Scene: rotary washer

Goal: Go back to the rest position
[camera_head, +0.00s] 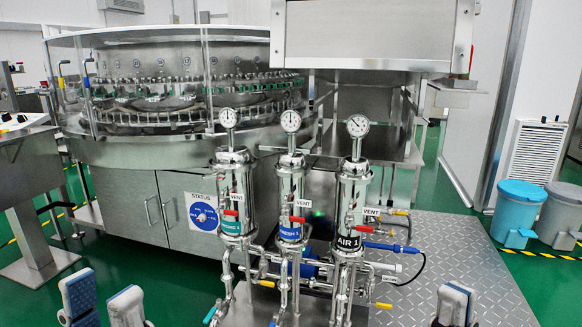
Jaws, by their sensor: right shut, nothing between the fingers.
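My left gripper (103,300) shows at the bottom left. Its two pale fingers stand upright and apart, with nothing seen between them. My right gripper (455,304) shows at the bottom right, shut and empty, cut off by the lower edge. Both are low in the picture, in front of the rotary washer (115,190) and apart from the three steel filter housings (290,195) in the middle.
Pressure gauges (357,126) and valve pipes with red, yellow and blue handles rise between my grippers. A status dial (202,212) is on the washer's cabinet. Blue bin (519,205) and grey bin (562,210) stand at the right. The metal plate floor (470,245) is clear.

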